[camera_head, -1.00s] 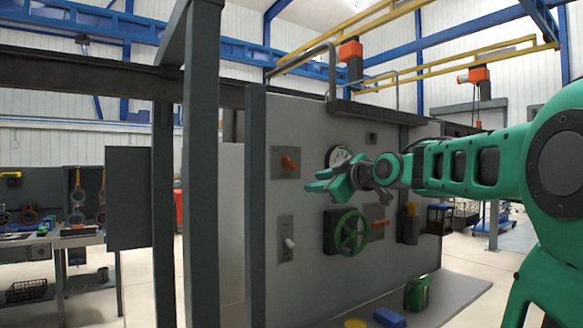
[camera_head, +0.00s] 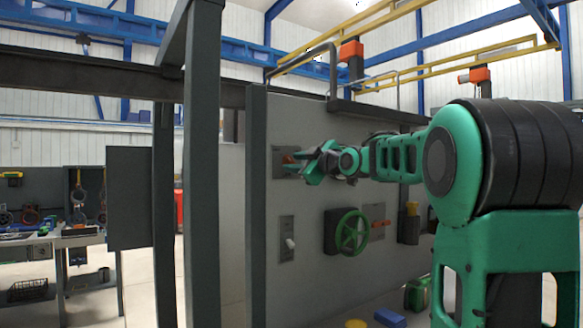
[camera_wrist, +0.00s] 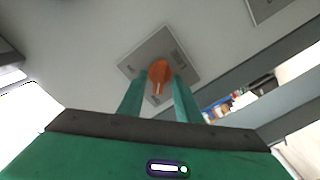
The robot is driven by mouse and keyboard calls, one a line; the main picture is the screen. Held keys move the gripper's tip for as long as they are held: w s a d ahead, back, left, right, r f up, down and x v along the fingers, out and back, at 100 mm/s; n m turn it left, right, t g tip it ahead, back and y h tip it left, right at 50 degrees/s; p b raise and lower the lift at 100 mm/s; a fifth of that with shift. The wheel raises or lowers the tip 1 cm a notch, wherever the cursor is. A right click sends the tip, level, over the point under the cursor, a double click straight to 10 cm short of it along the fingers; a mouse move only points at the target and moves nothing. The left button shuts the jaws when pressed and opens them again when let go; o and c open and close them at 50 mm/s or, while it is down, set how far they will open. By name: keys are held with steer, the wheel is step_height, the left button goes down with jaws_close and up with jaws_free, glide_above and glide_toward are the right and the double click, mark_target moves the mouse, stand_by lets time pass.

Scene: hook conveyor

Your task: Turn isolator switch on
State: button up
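An orange rotary knob (camera_head: 288,158) sits on a square grey plate (camera_head: 279,172) at the upper left of the grey panel. It looks like the isolator switch. My gripper (camera_head: 303,164) is just to its right in the head view, fingers pointing toward it. In the wrist view the orange knob (camera_wrist: 158,71) and its plate (camera_wrist: 140,62) lie straight ahead. The two green fingers of my gripper (camera_wrist: 158,88) are apart, one on each side of the knob's lower part. I cannot tell whether they touch it.
Below the knob is a plate with a white toggle (camera_head: 290,243). To the right are a green handwheel (camera_head: 351,232), a red lever (camera_head: 381,223) and a yellow-topped box (camera_head: 411,209). A dark post (camera_head: 256,210) stands left of the panel. A blue block (camera_head: 389,317) lies on the ledge.

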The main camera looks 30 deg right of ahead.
steer(key=shift+w, duration=0.2)
steer(key=shift+c, duration=0.3)
jaws_close()
